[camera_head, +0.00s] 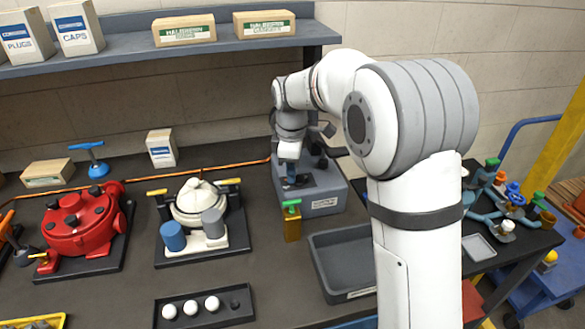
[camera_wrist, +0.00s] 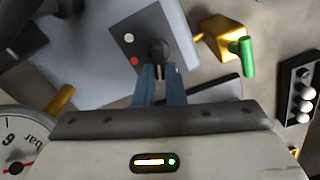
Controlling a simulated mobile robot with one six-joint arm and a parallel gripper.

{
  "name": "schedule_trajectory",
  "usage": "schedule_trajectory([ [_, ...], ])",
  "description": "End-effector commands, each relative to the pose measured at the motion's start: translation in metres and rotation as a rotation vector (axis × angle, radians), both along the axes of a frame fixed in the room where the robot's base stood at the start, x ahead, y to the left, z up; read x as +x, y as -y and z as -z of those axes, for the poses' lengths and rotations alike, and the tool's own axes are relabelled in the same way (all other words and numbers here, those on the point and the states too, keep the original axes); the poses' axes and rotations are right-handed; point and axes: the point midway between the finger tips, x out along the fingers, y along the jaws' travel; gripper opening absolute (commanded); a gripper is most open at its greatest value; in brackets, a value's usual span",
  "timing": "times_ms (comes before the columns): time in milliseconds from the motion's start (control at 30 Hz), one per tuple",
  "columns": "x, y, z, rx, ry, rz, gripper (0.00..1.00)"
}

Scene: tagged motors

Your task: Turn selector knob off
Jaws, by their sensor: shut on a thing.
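The selector knob (camera_wrist: 158,50) is black and sits on a dark panel (camera_wrist: 128,38) with a white and a red button, in the wrist view. The panel is on a grey box (camera_head: 325,190), which stands on the bench near the wall. My gripper (camera_wrist: 160,68) has blue fingers, shut on the knob from its two sides. In the head view my gripper (camera_head: 290,183) reaches down onto the box's top, and the knob is hidden there. The knob's exact pointing direction is hard to tell.
A brass valve with a green handle (camera_head: 292,218) stands close in front of the box. A grey tray (camera_head: 318,262) lies to its right front. A white pump (camera_head: 197,205) and red pump (camera_head: 80,225) stand left. A gauge (camera_wrist: 20,145) shows at the wrist view's lower left.

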Motion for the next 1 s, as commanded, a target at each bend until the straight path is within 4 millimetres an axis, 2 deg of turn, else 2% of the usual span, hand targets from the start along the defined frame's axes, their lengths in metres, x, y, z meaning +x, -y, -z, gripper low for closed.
schedule_trajectory([
  [400, -0.0043, 0.0, -0.0018, 0.002, 0.004, -0.284, 0.0],
  [700, -0.0057, 0.0004, -0.0016, 0.002, 0.004, -0.366, 0.0],
  [1000, -0.0058, 0.0007, -0.0015, 0.002, 0.004, -0.376, 0.0],
])
